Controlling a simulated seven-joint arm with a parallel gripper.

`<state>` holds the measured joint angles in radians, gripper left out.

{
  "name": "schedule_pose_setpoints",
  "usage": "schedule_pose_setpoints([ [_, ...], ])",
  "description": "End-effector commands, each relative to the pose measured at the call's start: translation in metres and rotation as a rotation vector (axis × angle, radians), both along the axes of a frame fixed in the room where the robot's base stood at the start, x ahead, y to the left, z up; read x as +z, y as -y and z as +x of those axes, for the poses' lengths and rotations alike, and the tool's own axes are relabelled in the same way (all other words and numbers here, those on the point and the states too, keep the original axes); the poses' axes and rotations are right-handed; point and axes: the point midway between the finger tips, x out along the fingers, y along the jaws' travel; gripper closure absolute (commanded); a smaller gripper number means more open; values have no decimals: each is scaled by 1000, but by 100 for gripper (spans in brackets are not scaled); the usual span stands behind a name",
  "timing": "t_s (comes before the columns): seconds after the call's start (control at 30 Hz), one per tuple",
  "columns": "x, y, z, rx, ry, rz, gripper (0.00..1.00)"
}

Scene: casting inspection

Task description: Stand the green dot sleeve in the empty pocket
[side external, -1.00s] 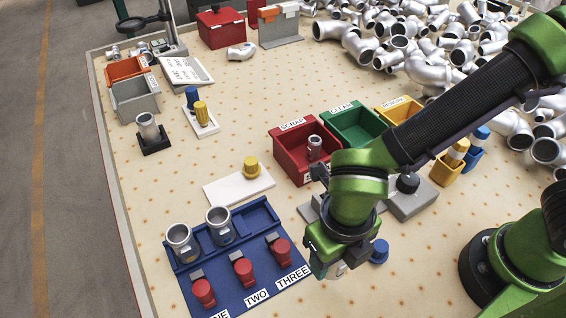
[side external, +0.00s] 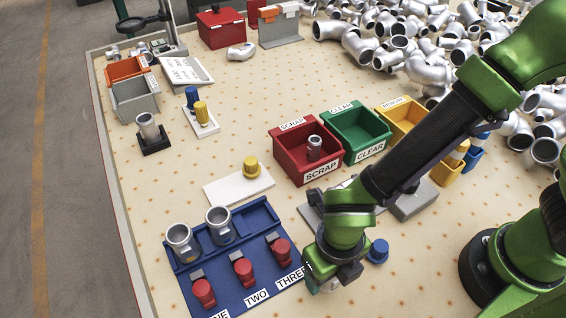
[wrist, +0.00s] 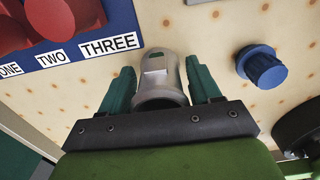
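My gripper (side external: 328,280) is low over the table, just right of the blue rack's THREE label. In the wrist view, its two green fingers (wrist: 162,88) are on either side of a silver sleeve (wrist: 162,80) and appear closed on it. The blue rack (side external: 232,277) holds silver sleeves in pocket ONE (side external: 182,240) and pocket TWO (side external: 220,224). The third pocket (side external: 259,215) looks empty. A red clamp (side external: 281,250) stands in front of it, with similar clamps at ONE and TWO.
A blue knob-like part (side external: 378,250) lies right of my gripper. A white plate (side external: 232,188) with a yellow part lies behind the rack. The red SCRAP bin (side external: 290,165) holds one sleeve; the green CLEAR bin (side external: 372,150) stands beside it. A grey plate (side external: 312,212) lies behind my gripper.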

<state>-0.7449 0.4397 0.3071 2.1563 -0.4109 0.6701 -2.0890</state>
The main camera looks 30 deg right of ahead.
Motion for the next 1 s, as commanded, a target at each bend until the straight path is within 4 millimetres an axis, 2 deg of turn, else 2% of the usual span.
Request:
schedule_pose_setpoints([
  [0.1, 0, 0, 0, 0, 0, 0, 24],
  [0.47, 0, 0, 0, -1, 1, 1, 24],
  [0.67, 37, 1, -1, -4, 6, 7, 24],
  [1.0, 120, 4, -6, -3, 5, 6, 24],
])
